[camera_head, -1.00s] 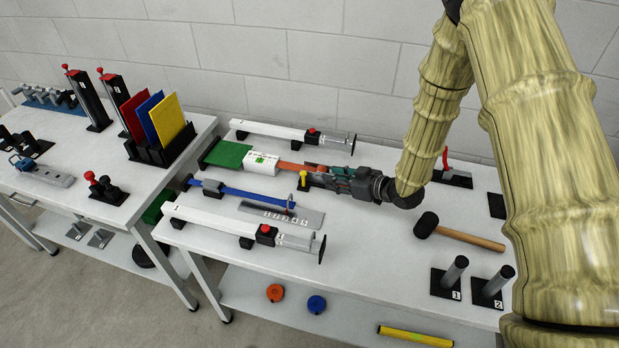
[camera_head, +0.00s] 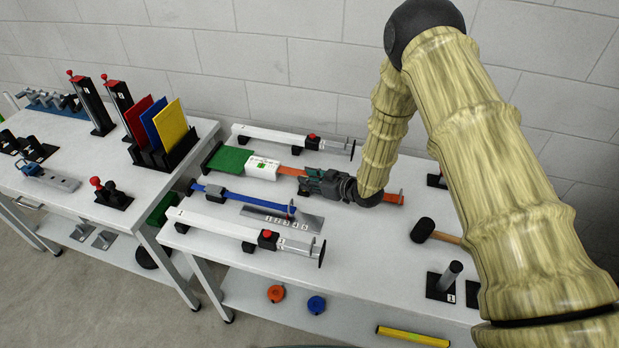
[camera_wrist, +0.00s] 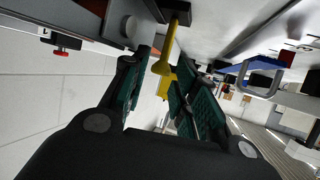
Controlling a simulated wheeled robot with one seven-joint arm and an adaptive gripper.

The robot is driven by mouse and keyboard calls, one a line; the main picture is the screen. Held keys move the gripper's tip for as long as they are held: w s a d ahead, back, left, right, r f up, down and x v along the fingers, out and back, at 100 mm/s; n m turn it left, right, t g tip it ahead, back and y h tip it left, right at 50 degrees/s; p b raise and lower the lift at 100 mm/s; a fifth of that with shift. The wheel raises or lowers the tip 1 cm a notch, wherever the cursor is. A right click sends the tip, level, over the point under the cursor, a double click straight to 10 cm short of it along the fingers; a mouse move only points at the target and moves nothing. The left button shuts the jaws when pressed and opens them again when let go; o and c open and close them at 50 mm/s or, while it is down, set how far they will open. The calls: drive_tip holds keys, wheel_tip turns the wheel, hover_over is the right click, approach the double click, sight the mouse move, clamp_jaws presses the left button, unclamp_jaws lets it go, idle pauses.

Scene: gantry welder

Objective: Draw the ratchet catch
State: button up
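A yellow stemmed part (camera_wrist: 165,62), which may be the ratchet catch, hangs from a black block (camera_wrist: 176,8) in the wrist view, where the picture is turned over. My gripper (camera_wrist: 160,95) is open, its teal-padded fingers apart, with the yellow part showing beyond and between them. I cannot tell whether either finger touches it. In the head view my gripper (camera_head: 310,182) is low over the orange bar (camera_head: 288,171) and hides the yellow part. The bar's far end shows on the right beyond my wrist. A white block (camera_head: 263,167) sits on the bar beside a green plate (camera_head: 229,159).
White rails with red buttons lie behind (camera_head: 275,133) and in front (camera_head: 225,229). A blue bar (camera_head: 240,194) and a numbered plate (camera_head: 282,218) lie just in front of my gripper. Clear table lies between.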

drive_tip(key=shift+w+a+f, duration=0.1)
drive_tip(key=shift+a, duration=0.05)
clamp_jaws()
drive_tip(key=shift+f+b, duration=0.1)
drive_tip(key=shift+b, duration=0.4)
drive_tip(key=shift+s+a+f+n+t+b, duration=0.1)
drive_tip(key=shift+s+f+n+t+b, duration=0.15)
drive_tip(key=shift+b, duration=0.6)
drive_tip(key=b, duration=0.2)
drive_tip(key=s+n+t+b, duration=0.1)
drive_tip(key=b, duration=0.1)
drive_tip(key=s+n+t+b, duration=0.1)
drive_tip(key=b, duration=0.1)
drive_tip(key=shift+a+f, duration=0.3)
drive_tip(key=shift+f, duration=0.1)
drive_tip(key=n+b, duration=0.1)
drive_tip(key=b, duration=0.1)
drive_tip(key=s+n+t+b, duration=0.1)
drive_tip(key=b, duration=0.1)
drive_tip(key=n+b, duration=0.1)
drive_tip(key=b, duration=0.1)
drive_tip(key=shift+s+a+f+t+y, duration=0.2)
drive_tip(key=shift+a+f+t+y, duration=0.05)
drive_tip(key=shift+f+t+y, duration=0.15)
drive_tip(key=shift+s+b, duration=0.1)
drive_tip(key=shift+b, duration=0.25)
unclamp_jaws()
drive_tip(key=shift+r, duration=0.1)
